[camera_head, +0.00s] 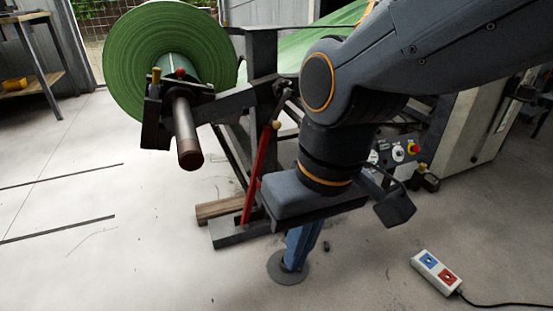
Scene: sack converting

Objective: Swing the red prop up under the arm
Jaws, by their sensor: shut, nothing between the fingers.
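The red prop (257,172) is a slim bar leaning steeply, with its lower end at the steel foot of the roll stand and a pale knob near its top. The grey arm (232,104) runs left from the stand above it and carries the green roll's shaft. I cannot tell whether the prop touches the arm. My gripper (299,257) points down to the right of the prop, apart from it in the picture. Its blue fingers look together and empty. My gripper body hides part of the stand's foot.
The large green roll (128,60) is at the upper left; its shaft end (187,135) juts towards me. A wooden block (217,210) lies by the stand's foot. A button box (436,272) with a cable lies on the floor at right. The floor at front left is clear.

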